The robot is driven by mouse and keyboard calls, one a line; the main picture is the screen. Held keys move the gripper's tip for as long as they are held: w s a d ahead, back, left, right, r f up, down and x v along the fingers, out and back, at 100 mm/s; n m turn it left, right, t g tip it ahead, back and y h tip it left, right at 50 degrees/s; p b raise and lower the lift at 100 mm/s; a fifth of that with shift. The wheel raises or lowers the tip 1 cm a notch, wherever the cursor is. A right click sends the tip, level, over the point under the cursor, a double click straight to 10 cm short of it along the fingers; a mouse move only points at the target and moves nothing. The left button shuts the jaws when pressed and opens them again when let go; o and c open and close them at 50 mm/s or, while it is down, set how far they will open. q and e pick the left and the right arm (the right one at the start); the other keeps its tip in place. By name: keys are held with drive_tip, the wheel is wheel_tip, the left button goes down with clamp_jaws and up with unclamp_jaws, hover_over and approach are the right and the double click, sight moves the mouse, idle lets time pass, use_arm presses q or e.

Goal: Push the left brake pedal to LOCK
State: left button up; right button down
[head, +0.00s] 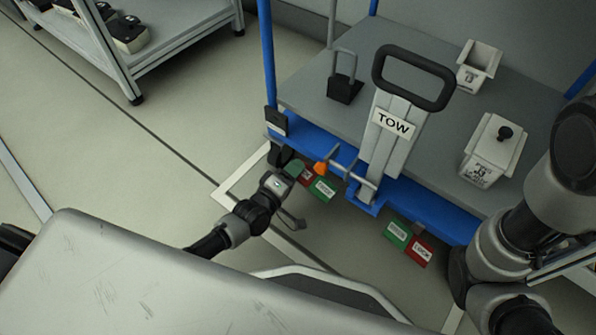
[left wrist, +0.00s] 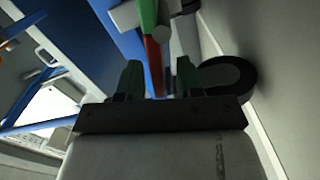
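The left brake pedal has a red part (head: 307,178) and a green part (head: 323,189), low under the front left of the blue cart frame. My left gripper (head: 294,170) is right at its red end, partly covering it. In the left wrist view, the two fingers (left wrist: 159,75) stand apart, and the pedal's red part (left wrist: 152,65) shows in the gap ahead, with green (left wrist: 148,15) above it. I cannot tell whether they touch. The right pedal shows green (head: 397,234) and red LOCK (head: 420,250). My right arm is at the right; its gripper is out of view.
An orange-tipped lever (head: 321,167) sits just above the left pedal. A dark caster wheel (left wrist: 230,78) is close beside the left gripper.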

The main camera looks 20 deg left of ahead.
use_arm(q)
drive_tip(key=shift+x, duration=0.75)
clamp_jaws()
drive_tip(key=shift+f+n+b, duration=0.6)
drive_tip(key=shift+n+b, duration=0.05)
drive_tip(key=shift+n, duration=0.45)
drive_tip(key=shift+f+n+b, duration=0.35)
drive_tip(key=shift+n+b, duration=0.05)
drive_tip(key=shift+n, duration=0.45)
drive_tip(key=shift+f+n+b, duration=0.35)
drive_tip(key=shift+n, duration=0.5)
unclamp_jaws()
